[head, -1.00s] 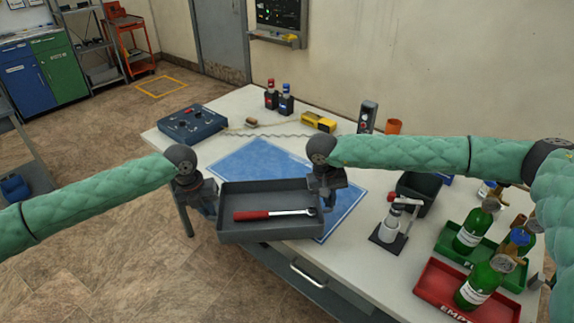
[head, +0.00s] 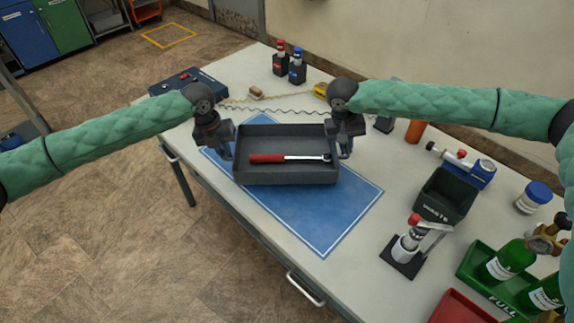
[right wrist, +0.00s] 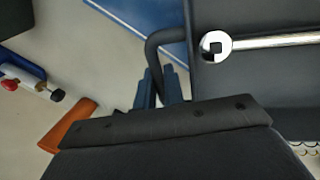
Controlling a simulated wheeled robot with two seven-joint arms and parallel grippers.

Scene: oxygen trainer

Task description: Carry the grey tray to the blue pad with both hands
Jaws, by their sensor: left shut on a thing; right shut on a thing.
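The grey tray (head: 286,176) is held between my two grippers over the blue pad (head: 325,222) in the head view. I cannot tell for sure whether it touches the pad. A ratchet wrench with a red handle (head: 268,158) lies in the tray; its round head (right wrist: 216,46) shows in the right wrist view. My left gripper (head: 228,150) is shut on the tray's left side. My right gripper (head: 345,145) is shut on its right side, by a dark handle (right wrist: 152,55) in the right wrist view. The tray hides the pad's middle and back.
A black bin (head: 447,196) and a small stand (head: 404,252) are right of the pad. A green tray (head: 480,268) with bottles and a red tray (head: 462,308) are at the front right. A blue control box (head: 180,80) and two small bottles (head: 289,66) stand behind.

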